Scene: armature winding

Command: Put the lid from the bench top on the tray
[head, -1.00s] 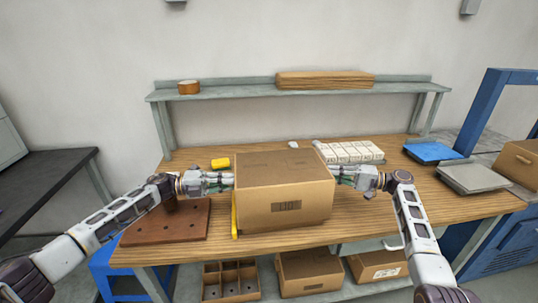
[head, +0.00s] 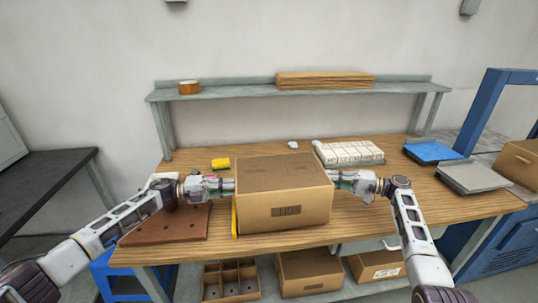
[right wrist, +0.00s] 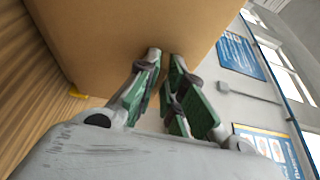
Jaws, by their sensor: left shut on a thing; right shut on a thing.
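A large brown cardboard box-shaped lid (head: 284,211) with a printed label on its front is at the middle of the bench in the head view. My left gripper (head: 231,186) is shut on its left side, and my right gripper (head: 337,179) is shut on its right side. In the right wrist view the fingers of my right gripper (right wrist: 166,56) meet the cardboard lid (right wrist: 110,30); the exact contact is hard to see. A grey tray (head: 376,163) holding several white blocks stands behind and right of the lid. I cannot tell whether the lid touches the bench.
The wooden bench (head: 420,203) is clear at the front right. A brown board with holes (head: 165,225) lies front left, and a yellow item (head: 220,163) behind it. Blue (head: 432,151) and grey (head: 474,178) trays stand at right. A shelf (head: 230,94) runs along the back.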

